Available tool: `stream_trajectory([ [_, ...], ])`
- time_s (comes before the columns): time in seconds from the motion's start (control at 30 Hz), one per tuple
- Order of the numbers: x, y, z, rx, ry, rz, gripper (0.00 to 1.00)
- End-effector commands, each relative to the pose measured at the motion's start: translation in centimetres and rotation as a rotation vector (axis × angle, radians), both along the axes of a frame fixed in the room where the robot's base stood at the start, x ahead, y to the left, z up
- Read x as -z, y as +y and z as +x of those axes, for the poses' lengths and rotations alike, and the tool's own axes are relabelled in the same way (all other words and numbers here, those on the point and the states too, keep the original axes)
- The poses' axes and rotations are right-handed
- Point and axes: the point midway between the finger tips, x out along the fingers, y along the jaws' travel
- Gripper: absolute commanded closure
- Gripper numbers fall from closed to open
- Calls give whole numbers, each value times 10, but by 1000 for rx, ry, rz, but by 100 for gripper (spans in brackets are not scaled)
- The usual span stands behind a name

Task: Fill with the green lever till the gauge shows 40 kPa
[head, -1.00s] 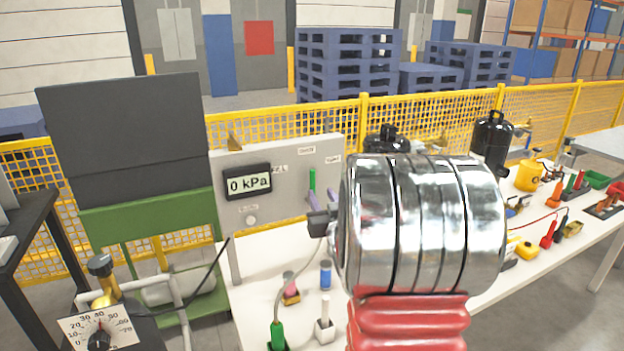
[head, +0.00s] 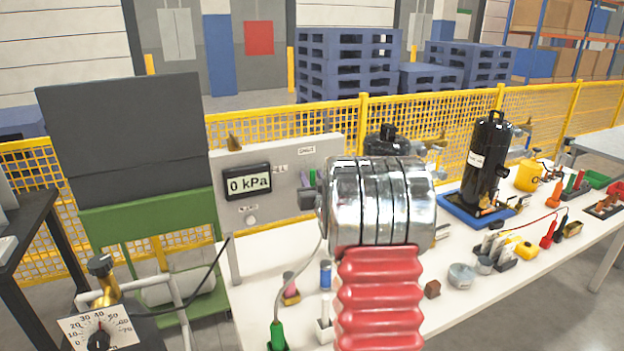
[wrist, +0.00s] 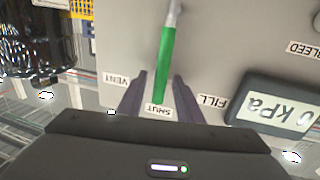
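The green lever (head: 312,177) stands on the grey panel (head: 290,155). The wrist view shows the lever (wrist: 166,65) upside down, its free end at the SHUT label, between VENT on the left and FILL on the right. My gripper (wrist: 158,85) is open, with one finger on each side of the lever's end and small gaps visible. In the head view my gripper (head: 307,188) is partly hidden by my arm. The gauge (head: 248,183) reads 0 kPa; it also shows upside down in the wrist view (wrist: 275,105).
A dial with a black knob (head: 98,340) is at the lower left. A white bench (head: 400,318) carries a blue cylinder (head: 326,274), a black tank (head: 488,160) and several small items. A yellow mesh fence (head: 270,125) runs behind.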

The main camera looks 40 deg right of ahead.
Motion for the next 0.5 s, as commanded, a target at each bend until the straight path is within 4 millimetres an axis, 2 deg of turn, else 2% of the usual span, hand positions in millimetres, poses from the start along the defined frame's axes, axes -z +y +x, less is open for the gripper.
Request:
stream_trajectory([
  [0.23,0,0,1,0,0,0,68],
  [0.5,0,0,0,0,0,0,86],
])
